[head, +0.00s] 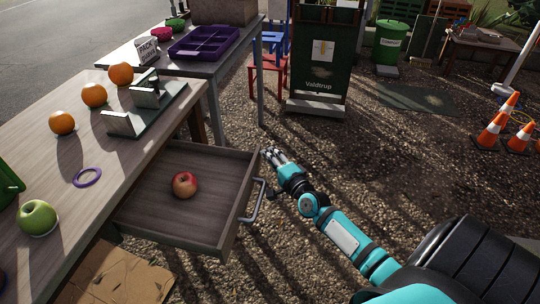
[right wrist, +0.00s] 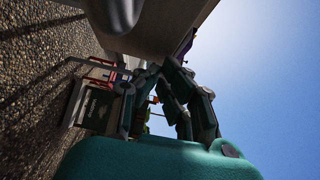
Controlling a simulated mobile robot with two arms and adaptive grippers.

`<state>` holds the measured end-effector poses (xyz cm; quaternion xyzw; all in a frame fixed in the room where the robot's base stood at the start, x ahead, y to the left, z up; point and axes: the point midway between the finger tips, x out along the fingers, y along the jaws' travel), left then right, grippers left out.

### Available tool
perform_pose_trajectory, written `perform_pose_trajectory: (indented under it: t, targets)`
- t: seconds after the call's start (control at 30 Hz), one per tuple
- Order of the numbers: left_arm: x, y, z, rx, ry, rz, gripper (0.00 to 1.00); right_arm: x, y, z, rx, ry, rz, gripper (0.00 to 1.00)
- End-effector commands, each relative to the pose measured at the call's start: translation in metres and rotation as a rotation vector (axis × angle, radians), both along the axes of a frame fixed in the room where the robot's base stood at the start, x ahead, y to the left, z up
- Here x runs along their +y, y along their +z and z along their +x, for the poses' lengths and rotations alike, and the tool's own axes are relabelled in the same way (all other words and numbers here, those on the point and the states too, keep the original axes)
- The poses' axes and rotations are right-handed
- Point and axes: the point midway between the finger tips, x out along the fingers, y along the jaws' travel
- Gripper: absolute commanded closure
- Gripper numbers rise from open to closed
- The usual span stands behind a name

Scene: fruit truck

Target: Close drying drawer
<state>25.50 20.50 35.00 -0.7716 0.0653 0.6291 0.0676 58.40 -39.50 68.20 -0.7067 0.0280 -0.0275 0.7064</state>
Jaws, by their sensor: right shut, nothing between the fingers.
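The drying drawer (head: 180,215) is pulled out from the wooden table in the head view, with a red apple (head: 185,185) lying inside it. Its metal handle (head: 257,203) is on the front panel, facing right. My right gripper (head: 270,154) is shut and empty, just beyond the far front corner of the drawer, to the right of it. I cannot tell whether it touches the drawer. In the right wrist view the right gripper's fingers (right wrist: 172,85) show close together, below a pale wooden surface. My left gripper is not in view.
Oranges (head: 94,95), a green apple (head: 38,217), a purple ring (head: 87,177) and a metal stand (head: 150,108) are on the wooden table (head: 110,155). A purple tray (head: 205,42) is on the table behind. A cardboard box (head: 115,275) is below the drawer.

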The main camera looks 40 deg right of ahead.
Motion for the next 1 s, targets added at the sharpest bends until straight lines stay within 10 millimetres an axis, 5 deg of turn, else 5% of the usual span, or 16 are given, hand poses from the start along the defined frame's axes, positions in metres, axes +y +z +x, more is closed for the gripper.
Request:
perform_pose_trajectory:
  t: [0.47, 0.77, 1.0]
  targets:
    - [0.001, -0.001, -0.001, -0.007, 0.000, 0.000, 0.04, 0.012, 0.002, 0.014, -0.002, 0.000, 0.005, 1.00]
    - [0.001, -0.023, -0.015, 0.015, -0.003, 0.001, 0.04, 0.056, 0.002, 0.065, -0.004, 0.001, 0.007, 1.00]
    - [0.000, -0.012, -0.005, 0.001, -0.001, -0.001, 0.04, 0.099, 0.000, 0.115, -0.003, 0.002, 0.006, 1.00]
